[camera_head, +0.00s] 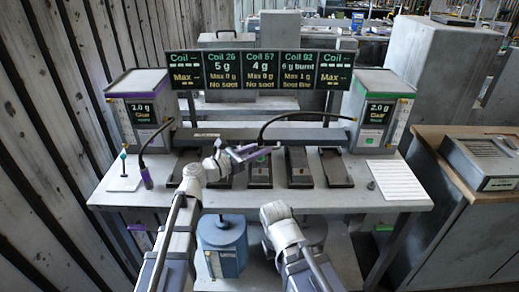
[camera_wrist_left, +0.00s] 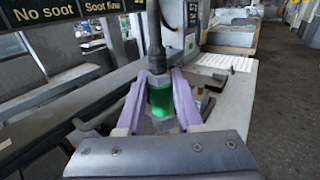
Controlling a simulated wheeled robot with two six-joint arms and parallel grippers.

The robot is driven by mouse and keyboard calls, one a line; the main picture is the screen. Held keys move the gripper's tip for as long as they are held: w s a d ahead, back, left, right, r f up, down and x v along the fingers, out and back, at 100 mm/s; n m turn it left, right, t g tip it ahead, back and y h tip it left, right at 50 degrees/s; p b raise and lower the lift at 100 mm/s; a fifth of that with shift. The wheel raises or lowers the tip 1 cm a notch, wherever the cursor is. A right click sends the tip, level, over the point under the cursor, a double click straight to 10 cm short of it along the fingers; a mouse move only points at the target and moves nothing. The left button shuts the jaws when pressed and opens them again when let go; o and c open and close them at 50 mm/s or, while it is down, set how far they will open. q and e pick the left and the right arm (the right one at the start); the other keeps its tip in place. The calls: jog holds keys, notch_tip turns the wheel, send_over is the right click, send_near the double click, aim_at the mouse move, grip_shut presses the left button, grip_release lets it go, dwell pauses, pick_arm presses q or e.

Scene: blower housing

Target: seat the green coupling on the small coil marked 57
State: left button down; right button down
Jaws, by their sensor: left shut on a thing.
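The green coupling (camera_wrist_left: 160,98) stands between the two purple fingers of my left gripper (camera_wrist_left: 158,108) in the left wrist view, which is shut on it. A dark hose rises from its top. In the head view my left gripper (camera_head: 258,154) is over the middle of the bench, just above the middle dark tray (camera_head: 260,172); the coupling is too small to tell there. The display panel reads Coil 57 (camera_head: 260,70), 4 g, Max 0 g, No soot. I cannot make out the small coil itself. My right arm shows low in the head view, its gripper out of sight.
Several dark trays, such as the right one (camera_head: 335,168), line the bench. A purple coupling (camera_head: 147,178) hangs by a hose at left. Boxes with 2.0 g screens stand left (camera_head: 140,108) and right (camera_head: 380,108). A paper sheet (camera_head: 396,181) lies on the bench's right.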

pick_arm(q)
jog(key=shift+f+b, duration=1.45)
jog(key=shift+f, duration=0.2)
jog(key=shift+c, duration=2.4)
grip_release()
jog(key=v, duration=0.7)
jog(key=shift+s+a, duration=0.25)
jog(key=shift+a, duration=0.05)
